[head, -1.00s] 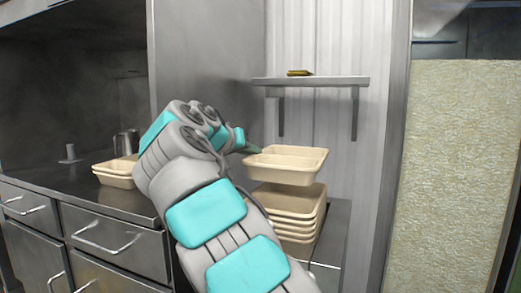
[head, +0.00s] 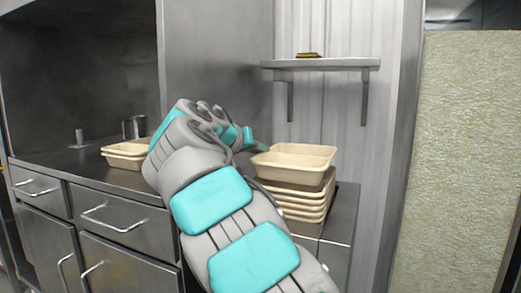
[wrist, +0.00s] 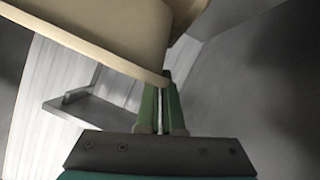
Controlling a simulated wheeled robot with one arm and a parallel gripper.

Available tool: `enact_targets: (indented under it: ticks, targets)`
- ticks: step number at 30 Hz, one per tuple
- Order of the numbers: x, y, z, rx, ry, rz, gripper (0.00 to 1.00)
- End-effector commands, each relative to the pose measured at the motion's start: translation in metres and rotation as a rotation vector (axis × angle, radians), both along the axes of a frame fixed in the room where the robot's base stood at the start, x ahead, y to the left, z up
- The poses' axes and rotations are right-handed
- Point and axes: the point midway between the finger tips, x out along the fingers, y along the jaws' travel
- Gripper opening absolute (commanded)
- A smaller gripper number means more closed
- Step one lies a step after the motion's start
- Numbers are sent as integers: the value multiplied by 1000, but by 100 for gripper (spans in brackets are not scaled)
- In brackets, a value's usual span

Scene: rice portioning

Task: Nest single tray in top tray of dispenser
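The single tray (head: 293,170) is beige, roughly level, and directly over the dispenser's stack of beige trays (head: 302,207). Its bottom overlaps the top tray's rim in the head view, and I cannot tell whether it rests fully inside. My gripper (head: 257,148) is at the tray's left edge, its fingers mostly hidden behind my arm. In the wrist view the green fingertips (wrist: 163,85) are close together at the rim of the single tray (wrist: 110,35), pinching it. The inside of the top tray is hidden.
A wall shelf (head: 320,64) holding a small yellowish item (head: 309,55) is above the stack. More beige trays (head: 124,154) and metal containers (head: 135,127) stand on the left counter (head: 95,170). A metal partition (head: 215,75) rises behind my arm.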

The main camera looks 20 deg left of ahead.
Motion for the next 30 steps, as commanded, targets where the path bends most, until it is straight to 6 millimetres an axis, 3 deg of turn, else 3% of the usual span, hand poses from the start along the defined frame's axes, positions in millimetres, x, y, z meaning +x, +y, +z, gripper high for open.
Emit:
enact_targets:
  ticks: [16, 29, 30]
  targets:
    - [0, 0, -31, -1, 0, -1, 0]
    - [0, 0, -35, -1, 1, -1, 0]
    - [0, 0, -35, -1, 1, -1, 5]
